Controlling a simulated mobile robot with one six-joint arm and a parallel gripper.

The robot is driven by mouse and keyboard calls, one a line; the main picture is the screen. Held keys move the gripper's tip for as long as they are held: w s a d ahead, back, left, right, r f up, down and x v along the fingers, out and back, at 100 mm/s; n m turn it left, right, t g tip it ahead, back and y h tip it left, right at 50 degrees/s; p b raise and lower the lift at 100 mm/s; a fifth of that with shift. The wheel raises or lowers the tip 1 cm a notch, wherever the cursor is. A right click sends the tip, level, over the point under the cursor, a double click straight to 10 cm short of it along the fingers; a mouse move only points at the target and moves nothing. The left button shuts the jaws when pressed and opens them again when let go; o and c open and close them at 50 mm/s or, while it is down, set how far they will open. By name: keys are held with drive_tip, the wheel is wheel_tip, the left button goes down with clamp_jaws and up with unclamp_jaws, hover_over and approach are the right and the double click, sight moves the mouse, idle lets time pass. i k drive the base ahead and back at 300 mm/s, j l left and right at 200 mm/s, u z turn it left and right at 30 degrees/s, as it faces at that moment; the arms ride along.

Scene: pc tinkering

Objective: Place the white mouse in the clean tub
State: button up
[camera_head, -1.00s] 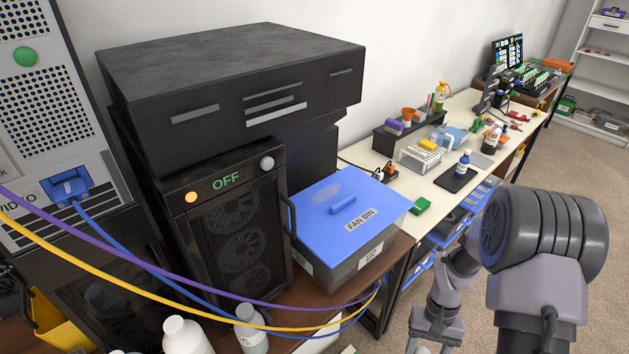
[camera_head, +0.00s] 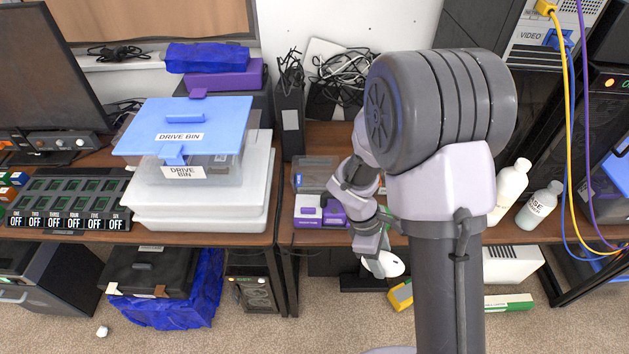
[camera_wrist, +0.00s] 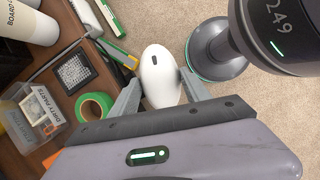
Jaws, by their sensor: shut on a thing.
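The white mouse (camera_wrist: 160,72) is between the two fingers of my gripper (camera_wrist: 161,88) in the wrist view, held over the carpet. In the head view my gripper (camera_head: 374,248) hangs just off the front edge of the brown bench, and the white mouse (camera_head: 390,266) shows below it. A clear tub labelled as dirty parts (camera_wrist: 30,112) stands on the bench at the left of the wrist view. I cannot make out any tub labelled clean.
The brown bench (camera_head: 330,135) holds a grey translucent box (camera_head: 314,172), purple-and-white boxes (camera_head: 308,212) and white bottles (camera_head: 511,184). A blue-lidded drive bin (camera_head: 190,122) stands left. Green tape (camera_wrist: 95,106) lies near my left finger. My arm hides part of the bench.

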sight(316, 182)
drive_tip(key=i, duration=1)
